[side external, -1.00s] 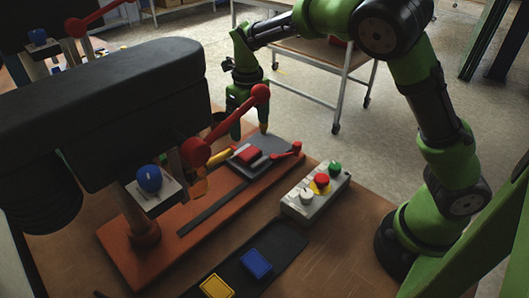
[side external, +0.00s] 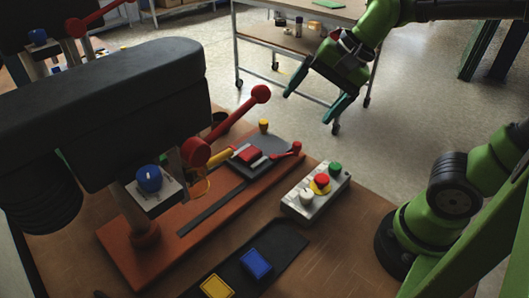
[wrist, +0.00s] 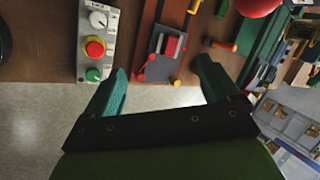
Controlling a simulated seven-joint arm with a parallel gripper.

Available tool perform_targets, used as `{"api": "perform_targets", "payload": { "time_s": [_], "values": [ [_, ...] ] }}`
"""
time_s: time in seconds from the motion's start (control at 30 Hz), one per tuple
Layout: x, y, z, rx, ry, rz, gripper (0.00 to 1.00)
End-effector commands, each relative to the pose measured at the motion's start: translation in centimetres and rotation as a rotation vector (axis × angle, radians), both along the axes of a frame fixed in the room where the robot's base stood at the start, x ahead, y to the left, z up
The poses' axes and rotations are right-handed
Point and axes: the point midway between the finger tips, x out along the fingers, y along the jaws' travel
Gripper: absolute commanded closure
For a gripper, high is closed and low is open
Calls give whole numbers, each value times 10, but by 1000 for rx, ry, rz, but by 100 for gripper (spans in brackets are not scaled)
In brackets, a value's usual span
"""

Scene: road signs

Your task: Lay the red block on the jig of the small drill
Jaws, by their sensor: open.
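The red block (side external: 250,154) lies on the grey jig (side external: 270,142) at the far end of the small drill's orange-brown base (side external: 165,245). Light strips show beside the block. In the wrist view the red block (wrist: 173,46) is on the jig (wrist: 158,71), beyond my fingertips. My gripper (side external: 308,107) is open and empty, raised clear of the jig to its upper right in the side view. In the wrist view its two fingers (wrist: 162,66) stand wide apart with nothing between them. The drill's dark head (side external: 130,100) overhangs the base.
A button box (side external: 316,192) with white, red and green knobs stands right of the base. A blue block (side external: 256,263) and a yellow block (side external: 216,286) lie on a dark strip at the front. The red-knobbed drill lever (side external: 235,125) sticks up near the jig.

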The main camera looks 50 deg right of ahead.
Motion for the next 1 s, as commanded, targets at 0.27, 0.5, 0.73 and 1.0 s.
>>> {"api": "perform_targets", "payload": {
  "time_s": [0.27,0.5,0.73,1.0],
  "values": [
    [-43,-2,-2,-390,-303,471,11],
    [-48,-2,-4,-457,-334,542,11],
    [-47,-2,-4,-453,-332,539,11],
    [-47,-2,-4,-453,-332,539,11]
  ]
}}
